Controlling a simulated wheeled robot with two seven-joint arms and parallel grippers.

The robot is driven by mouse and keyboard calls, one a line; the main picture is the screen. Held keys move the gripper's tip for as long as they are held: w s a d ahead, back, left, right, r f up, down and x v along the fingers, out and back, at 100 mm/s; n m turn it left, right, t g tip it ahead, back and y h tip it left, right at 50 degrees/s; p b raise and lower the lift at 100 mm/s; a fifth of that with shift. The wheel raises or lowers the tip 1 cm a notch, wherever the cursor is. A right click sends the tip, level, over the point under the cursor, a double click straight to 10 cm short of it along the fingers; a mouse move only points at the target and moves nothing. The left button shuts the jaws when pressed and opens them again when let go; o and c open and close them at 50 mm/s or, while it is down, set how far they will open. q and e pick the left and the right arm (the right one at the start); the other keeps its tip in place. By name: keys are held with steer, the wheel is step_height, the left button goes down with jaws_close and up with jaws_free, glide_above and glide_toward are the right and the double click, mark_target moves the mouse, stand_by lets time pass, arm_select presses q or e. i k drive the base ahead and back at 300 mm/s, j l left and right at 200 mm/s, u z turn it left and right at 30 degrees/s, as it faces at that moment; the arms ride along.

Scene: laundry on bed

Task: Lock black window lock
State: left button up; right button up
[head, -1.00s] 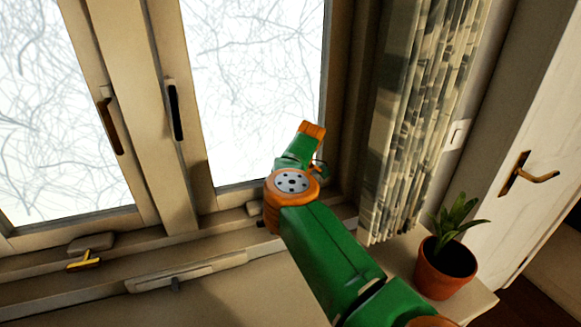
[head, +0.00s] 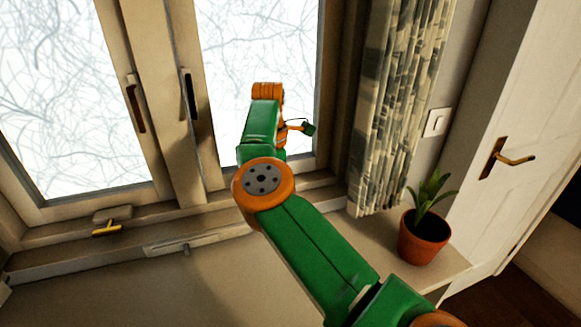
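The black window lock (head: 189,94) is a slim, dark upright handle on the frame of the right window sash, left of my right arm. A similar brown handle (head: 135,104) is on the left sash's frame. My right arm comes in from the lower right and rises in front of the right window pane, right of the black lock and apart from it in the picture. A small orange and green part with a thin dark loop sticks out right of its forearm. I cannot make out the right gripper's fingers. My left gripper is out of view.
A yellow-handled latch (head: 106,228) and a pale bar (head: 193,243) are along the sill. At right are a patterned curtain (head: 388,110), a potted plant (head: 424,235) on a ledge, a light switch (head: 436,122) and a white door with a brass handle (head: 508,158).

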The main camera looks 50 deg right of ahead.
mark_target(188, 79)
steer(key=k+j, duration=0.55)
steer(key=j, duration=0.15)
steer(key=k, duration=0.5)
